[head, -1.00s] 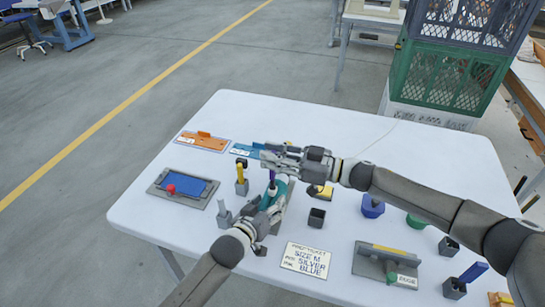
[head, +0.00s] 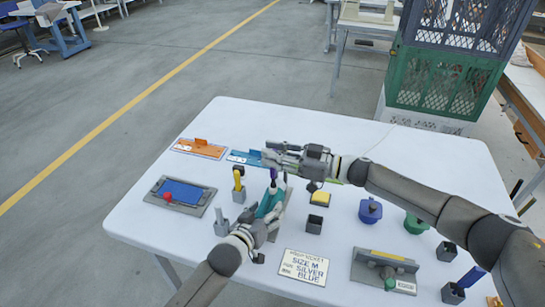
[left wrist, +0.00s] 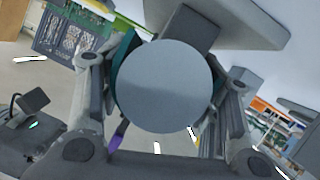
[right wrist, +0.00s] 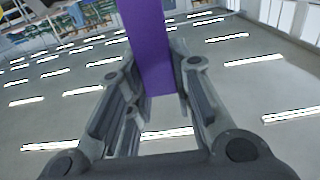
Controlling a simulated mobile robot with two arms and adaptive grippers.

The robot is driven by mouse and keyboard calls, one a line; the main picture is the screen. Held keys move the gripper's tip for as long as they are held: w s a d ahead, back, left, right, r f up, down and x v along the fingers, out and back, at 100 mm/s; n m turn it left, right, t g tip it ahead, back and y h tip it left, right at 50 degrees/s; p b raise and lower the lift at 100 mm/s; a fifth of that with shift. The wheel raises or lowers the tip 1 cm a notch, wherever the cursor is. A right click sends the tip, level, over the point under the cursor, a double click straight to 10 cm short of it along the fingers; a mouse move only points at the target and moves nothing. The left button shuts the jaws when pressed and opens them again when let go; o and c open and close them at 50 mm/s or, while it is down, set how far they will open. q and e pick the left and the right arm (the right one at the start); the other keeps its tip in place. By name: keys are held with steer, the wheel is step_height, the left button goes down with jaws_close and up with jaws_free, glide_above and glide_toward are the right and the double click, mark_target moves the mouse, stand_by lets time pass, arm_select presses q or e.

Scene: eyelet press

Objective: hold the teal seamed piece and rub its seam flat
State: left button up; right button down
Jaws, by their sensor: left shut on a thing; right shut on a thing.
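The teal seamed piece (head: 268,204) is near the middle of the table, in my left gripper (head: 262,214). In the left wrist view teal (left wrist: 122,62) shows at both sides of a large grey round face (left wrist: 172,86) between the fingers. I cannot tell the seam. My right gripper (head: 272,157) is shut on a purple tool (head: 273,174), which also stands between its fingers in the right wrist view (right wrist: 147,45). The tool hangs down just above or beside the teal piece; I cannot tell whether they touch.
A grey holder with a yellow-handled tool (head: 239,184) and a blue pad tray (head: 180,195) are to the left. A ticket (head: 303,265), a small dark box (head: 315,224) and a yellow-topped block (head: 320,199) are to the right. Orange (head: 199,149) and blue (head: 245,157) boards lie behind.

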stand_by(0.3)
steer(key=shift+s+a, duration=0.3)
steer(key=shift+s, duration=0.6)
steer(key=shift+s+a, duration=0.2)
steer(key=shift+s, duration=0.3)
steer(key=shift+s+a, duration=0.15)
steer(key=shift+s, duration=0.35)
steer(key=shift+s+a, duration=0.3)
steer(key=shift+s, duration=0.65)
steer(key=shift+s+a, duration=0.3)
steer(key=shift+s, duration=0.6)
